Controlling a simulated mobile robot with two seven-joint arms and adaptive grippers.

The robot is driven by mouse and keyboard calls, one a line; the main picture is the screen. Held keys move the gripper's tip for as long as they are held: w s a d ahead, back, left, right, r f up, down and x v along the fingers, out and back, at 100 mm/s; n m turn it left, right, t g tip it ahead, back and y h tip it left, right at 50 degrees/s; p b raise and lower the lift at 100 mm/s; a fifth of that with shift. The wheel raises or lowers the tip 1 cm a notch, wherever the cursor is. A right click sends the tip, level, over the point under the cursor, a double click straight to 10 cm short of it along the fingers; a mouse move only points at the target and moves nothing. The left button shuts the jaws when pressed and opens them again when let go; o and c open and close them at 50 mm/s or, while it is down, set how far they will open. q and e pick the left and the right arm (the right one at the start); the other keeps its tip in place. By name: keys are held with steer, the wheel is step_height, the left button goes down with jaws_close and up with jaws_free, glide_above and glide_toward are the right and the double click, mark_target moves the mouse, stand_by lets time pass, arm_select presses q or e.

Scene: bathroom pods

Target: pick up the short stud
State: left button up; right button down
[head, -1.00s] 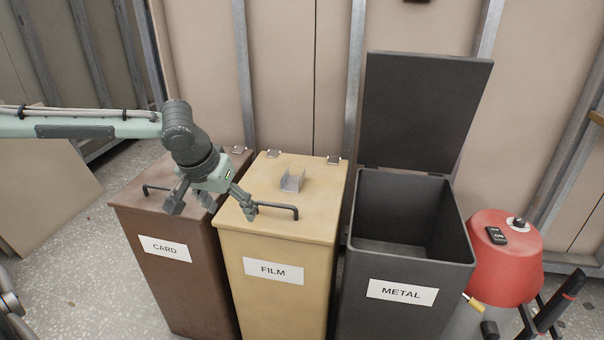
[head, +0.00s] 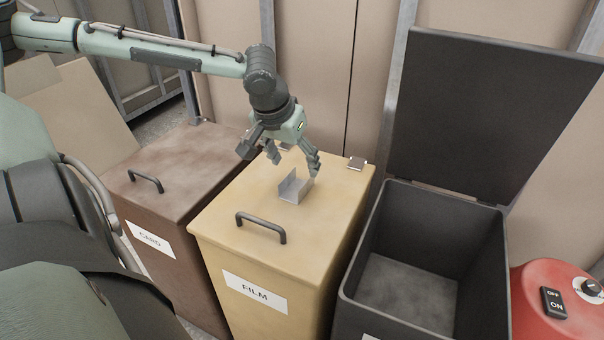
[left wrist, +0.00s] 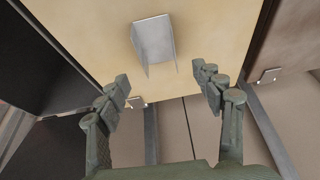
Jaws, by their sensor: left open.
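The short stud is a small grey metal U-shaped piece (head: 295,188) on the closed lid of the yellow FILM bin (head: 225,213). My left gripper (head: 279,167) is open and empty, just above and behind the stud, with its fingers pointing down. In the left wrist view the stud (left wrist: 154,40) lies ahead of the open fingertips (left wrist: 161,82), roughly centred between them and apart from both. My right gripper is not in view.
The brown CARD bin (head: 165,165) stands closed at the left. The black METAL bin (head: 440,210) at the right has its lid (head: 480,120) raised and looks empty. A red machine (head: 560,300) with a switch is at far right. Bare wall panels stand behind.

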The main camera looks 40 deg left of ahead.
mark_target(301, 184)
arm_select(q)
steer(key=shift+w+f, duration=0.1)
steer(key=shift+f, duration=0.45)
steer(key=b+x, duration=0.1)
steer(key=x, duration=0.3)
steer(key=shift+f+b, duration=0.2)
steer(key=shift+b, duration=0.15)
steer(key=shift+w+f, duration=0.1)
steer(key=shift+f, duration=0.15)
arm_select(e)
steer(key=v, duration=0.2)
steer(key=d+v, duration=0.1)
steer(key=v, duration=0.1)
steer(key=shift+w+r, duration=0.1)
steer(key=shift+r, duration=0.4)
arm_select(q)
steer(key=shift+c, duration=0.6)
steer(key=c, duration=1.2)
steer(key=shift+o, duration=0.2)
steer(key=shift+r, duration=0.1)
